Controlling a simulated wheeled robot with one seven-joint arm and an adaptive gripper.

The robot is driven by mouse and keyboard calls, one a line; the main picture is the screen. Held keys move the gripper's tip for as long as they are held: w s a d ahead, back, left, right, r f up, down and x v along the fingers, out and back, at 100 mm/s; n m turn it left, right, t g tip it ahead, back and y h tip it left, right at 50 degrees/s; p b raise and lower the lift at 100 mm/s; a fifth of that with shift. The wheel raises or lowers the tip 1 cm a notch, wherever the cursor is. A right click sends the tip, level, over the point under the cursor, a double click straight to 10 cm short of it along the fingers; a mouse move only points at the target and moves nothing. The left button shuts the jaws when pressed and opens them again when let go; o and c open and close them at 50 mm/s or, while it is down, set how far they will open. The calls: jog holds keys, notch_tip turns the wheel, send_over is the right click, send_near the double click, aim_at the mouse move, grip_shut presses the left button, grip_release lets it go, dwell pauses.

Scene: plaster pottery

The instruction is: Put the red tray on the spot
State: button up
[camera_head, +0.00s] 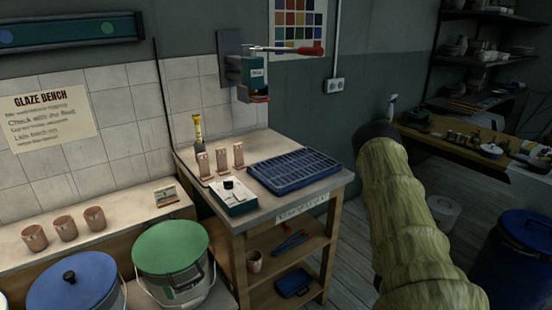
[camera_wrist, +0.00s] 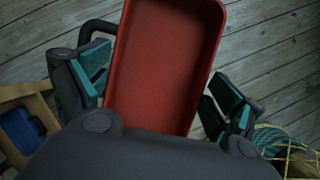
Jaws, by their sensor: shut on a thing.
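The red tray (camera_wrist: 165,65) fills the middle of the wrist view, its raised rim and empty inside facing the camera. My gripper (camera_wrist: 161,88) has its teal-padded fingers on either side of the tray and is shut on it. The tray is above the grey plank floor, and its near end is hidden by the gripper body. In the head view my sleeved arm reaches up on the right, and neither the tray nor the fingers can be made out. I cannot make out a marked spot in either view.
A wooden bench (camera_head: 262,215) carries a blue slotted rack (camera_head: 295,172), a scale-like box (camera_head: 233,197) and several small upright tiles. Its lower shelf holds a small blue tray (camera_head: 293,283). A green-lidded bucket (camera_head: 170,248) and blue-lidded bucket (camera_head: 75,282) stand left; a blue bin (camera_head: 520,255) stands right.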

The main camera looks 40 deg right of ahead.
jog(key=w+a+r+m+g+y+p, duration=0.1)
jog(key=w+a+m, duration=0.45)
jog(key=a, duration=0.85)
jog(key=w+a+m+g+y, duration=0.1)
jog(key=w+a+m, duration=0.1)
jog(key=w+a, duration=0.95)
jog(key=w+a+r+m, duration=0.1)
jog(key=w+a+r, duration=0.2)
jog(key=a+r, duration=0.4)
jog(key=w+a+r+m+y, duration=0.1)
jog(key=w+a+r, duration=0.3)
jog(key=a+r, duration=0.3)
jog(key=w+a+r+m, duration=0.1)
jog(key=w+a+r, duration=0.3)
jog(key=a, duration=1.1)
notch_tip(320, 180, up, 4)
jog(key=shift+f+y+p, duration=0.15)
jog(key=shift+y+p, duration=0.15)
jog(key=shift+p, duration=0.05)
jog(key=shift+d, duration=0.1)
